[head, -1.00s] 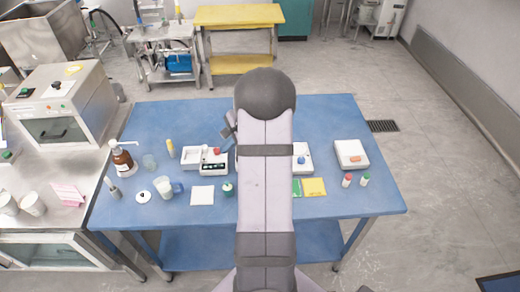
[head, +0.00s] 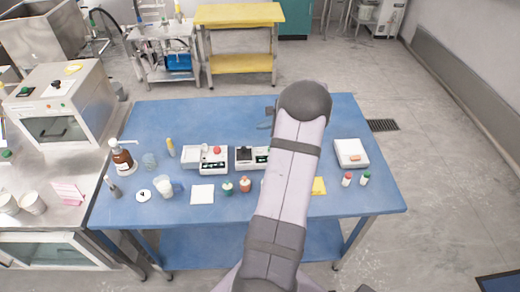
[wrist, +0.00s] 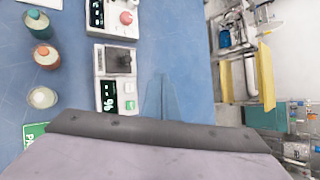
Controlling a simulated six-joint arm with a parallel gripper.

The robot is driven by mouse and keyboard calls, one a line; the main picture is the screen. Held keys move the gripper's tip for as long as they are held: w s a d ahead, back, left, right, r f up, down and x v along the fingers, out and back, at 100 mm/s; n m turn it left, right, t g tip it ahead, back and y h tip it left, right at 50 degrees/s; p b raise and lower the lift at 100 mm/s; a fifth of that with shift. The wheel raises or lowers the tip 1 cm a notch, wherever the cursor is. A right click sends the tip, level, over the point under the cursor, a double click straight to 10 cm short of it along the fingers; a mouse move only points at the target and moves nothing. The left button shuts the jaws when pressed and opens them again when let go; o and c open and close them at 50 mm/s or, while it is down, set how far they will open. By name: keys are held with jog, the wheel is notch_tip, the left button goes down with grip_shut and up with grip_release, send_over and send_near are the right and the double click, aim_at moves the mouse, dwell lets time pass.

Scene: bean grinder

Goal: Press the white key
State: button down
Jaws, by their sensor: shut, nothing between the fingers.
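A white device with a black pad and a display (head: 251,156) stands mid-table; my arm hides its right end in the head view. The wrist view shows the same device (wrist: 101,72) with its lit display. Beside the display sit a small pale key (wrist: 129,88), which looks white, and a green key (wrist: 130,105). My gripper (head: 265,126) is shut and empty, beyond the device's far edge. In the wrist view my gripper (wrist: 161,78) shows as a bluish wedge right of the device, apart from the keys. Its height is hard to judge.
A white device with a red knob (head: 217,149) stands left of it, and a scale-like white box (head: 351,153) to the right. Teal-topped (head: 227,187) and orange-topped (head: 245,184) containers stand in front. The far strip of the blue table (head: 190,115) is clear.

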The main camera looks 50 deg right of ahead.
jog(key=b, duration=0.5)
send_over(262, 151)
notch_tip(262, 151, down, 7)
jog(key=shift+d+f, duration=0.1)
jog(key=shift+f+b, duration=0.85)
jog(key=shift+b, duration=0.05)
jog(key=shift+s+f+b, duration=0.1)
jog(key=shift+f+b, duration=0.75)
jog(key=shift+b, duration=0.2)
dwell(2.1)
jog(key=shift+r, duration=0.15)
jog(key=shift+r+p, duration=0.6)
jog(key=shift+r, duration=0.15)
jog(key=shift+r+p, duration=1.7)
jog(key=shift+r, duration=0.8)
